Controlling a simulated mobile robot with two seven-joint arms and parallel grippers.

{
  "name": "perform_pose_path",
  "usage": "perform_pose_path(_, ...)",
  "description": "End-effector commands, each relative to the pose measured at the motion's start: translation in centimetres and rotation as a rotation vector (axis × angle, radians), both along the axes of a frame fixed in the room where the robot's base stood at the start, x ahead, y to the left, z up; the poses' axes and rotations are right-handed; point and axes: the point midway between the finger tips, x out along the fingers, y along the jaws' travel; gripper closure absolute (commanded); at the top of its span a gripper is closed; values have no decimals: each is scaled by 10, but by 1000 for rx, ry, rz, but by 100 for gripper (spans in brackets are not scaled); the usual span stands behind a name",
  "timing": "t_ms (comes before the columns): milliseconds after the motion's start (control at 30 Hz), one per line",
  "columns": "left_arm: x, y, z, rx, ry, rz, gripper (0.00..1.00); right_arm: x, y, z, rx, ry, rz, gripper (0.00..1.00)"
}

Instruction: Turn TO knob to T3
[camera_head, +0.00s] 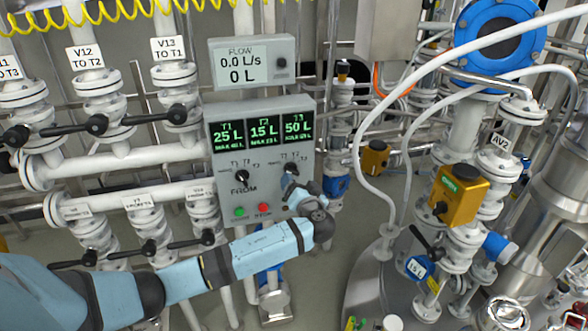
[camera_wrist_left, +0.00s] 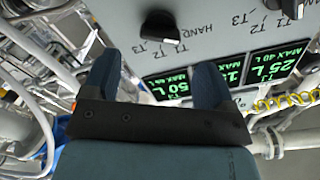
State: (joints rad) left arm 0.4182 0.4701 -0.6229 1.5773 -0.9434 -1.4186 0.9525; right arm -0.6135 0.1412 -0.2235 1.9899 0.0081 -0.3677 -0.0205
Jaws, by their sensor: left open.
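The grey control panel (camera_head: 215,160) stands in the middle of the head view. Its TO knob (camera_head: 291,168) is black and sits right of the FROM knob (camera_head: 241,176). My left gripper (camera_head: 297,187) is just below and in front of the TO knob, partly covering that area. In the left wrist view, the panel appears upside down and the TO knob (camera_wrist_left: 160,25) lies beyond the fingertips, apart from them. There my left gripper (camera_wrist_left: 156,65) is open with nothing between its fingers.
Green (camera_head: 239,212) and red (camera_head: 264,208) buttons sit low on the panel, above my left forearm. A flow box (camera_head: 252,63) is above the panel. White pipes and valves stand left; a steel vessel (camera_head: 372,290), hoses and a yellow actuator (camera_head: 460,197) stand right.

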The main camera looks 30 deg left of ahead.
Motion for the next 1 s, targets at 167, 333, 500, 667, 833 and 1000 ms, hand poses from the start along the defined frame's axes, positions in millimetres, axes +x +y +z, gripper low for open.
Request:
perform_pose_path(167, 22, 27, 3, 4, 1, 2, 21, -2, 1, 10, 3, 3, -4, 57)
perform_pose_path(333, 35, 41, 1, 2, 1, 1, 21, -3, 1, 12, 2, 6, -6, 57)
perform_pose_path(500, 39, 46, 0, 0, 0, 0, 21, -4, 0, 12, 2, 7, -7, 57)
perform_pose_path(667, 40, 46, 0, 0, 0, -1, 21, -4, 0, 12, 2, 7, -7, 57)
perform_pose_path(833, 39, 46, 0, 0, 0, -1, 44, -4, 0, 12, 2, 8, -8, 57)
perform_pose_path(1000, 39, 46, 0, 0, 0, 0, 71, -4, 0, 12, 3, 7, -8, 57)
